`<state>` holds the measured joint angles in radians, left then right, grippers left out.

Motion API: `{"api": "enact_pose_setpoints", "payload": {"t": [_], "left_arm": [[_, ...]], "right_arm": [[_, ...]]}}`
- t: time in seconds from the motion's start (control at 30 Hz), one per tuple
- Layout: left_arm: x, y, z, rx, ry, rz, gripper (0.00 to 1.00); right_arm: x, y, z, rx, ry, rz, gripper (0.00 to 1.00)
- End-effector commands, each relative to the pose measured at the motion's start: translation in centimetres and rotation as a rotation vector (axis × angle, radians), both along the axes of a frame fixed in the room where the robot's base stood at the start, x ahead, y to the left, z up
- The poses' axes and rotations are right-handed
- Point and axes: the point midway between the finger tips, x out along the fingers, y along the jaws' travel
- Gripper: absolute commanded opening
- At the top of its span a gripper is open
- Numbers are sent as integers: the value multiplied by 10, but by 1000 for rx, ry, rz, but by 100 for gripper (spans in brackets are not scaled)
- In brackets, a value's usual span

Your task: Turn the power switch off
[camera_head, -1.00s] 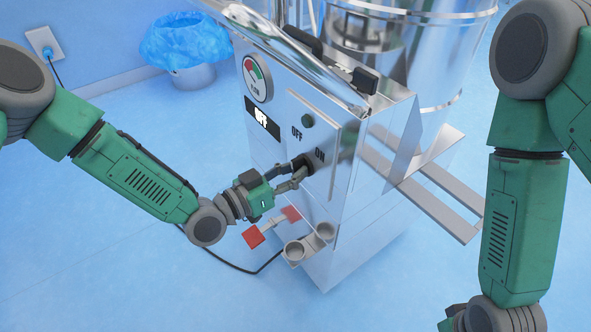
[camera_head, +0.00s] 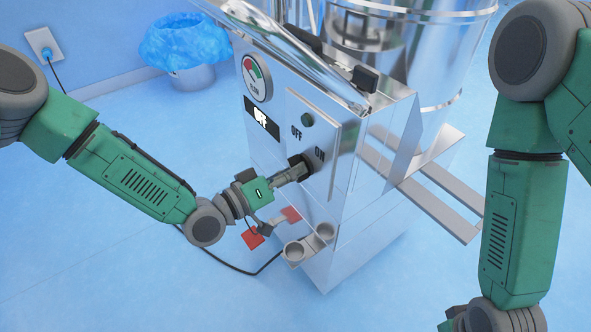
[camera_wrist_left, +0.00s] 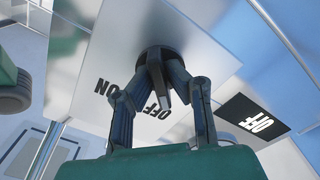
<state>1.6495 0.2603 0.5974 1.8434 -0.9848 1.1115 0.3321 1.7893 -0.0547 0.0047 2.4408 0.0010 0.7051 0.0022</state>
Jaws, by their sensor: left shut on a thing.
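The power switch (camera_head: 308,165) is a dark round knob on the machine's front panel, beside the printed OFF and ON labels. In the left wrist view the knob (camera_wrist_left: 160,58) has a grey bar handle sticking out from it. My left gripper (camera_head: 298,170) is at the knob with its fingers closed on the handle. In the left wrist view its fingers (camera_wrist_left: 163,72) flank the handle, one on each side. The black display (camera_head: 262,119) shows white lettering that reads OFF in the wrist view.
A pressure gauge (camera_head: 256,78) and a small green round part (camera_head: 307,121) are on the panel. Below the knob are red paddles (camera_head: 253,238) and two metal cups (camera_head: 309,244). A blue-lined bin (camera_head: 188,50) stands behind. The floor at lower left is clear apart from a cable.

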Motion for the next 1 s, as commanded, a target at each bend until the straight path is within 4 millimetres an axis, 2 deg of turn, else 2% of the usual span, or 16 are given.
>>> {"api": "enact_pose_setpoints", "payload": {"t": [0.03, 0.43, 0.5, 0.53, 0.87, 1.0], "left_arm": [[-1, 2, -5, 6, 14, 1, 0], [-1, 2, -6, 2, 20, 2, 0], [-1, 2, -6, 3, 19, 2, 29], [-1, 2, -5, 2, 19, 1, 31], [-2, 2, -2, -3, 11, 1, 31], [-10, 14, -2, -1, 13, 1, 31]], "right_arm": [[0, 0, 0, 0, 0, 0, 40], [0, 0, 0, 0, 0, 0, 40], [0, 0, 0, 0, 0, 0, 40], [0, 0, 0, 0, 0, 0, 40], [-1, 0, 0, 0, -2, 0, 40], [-2, 0, 0, 0, -3, 0, 40]]}}
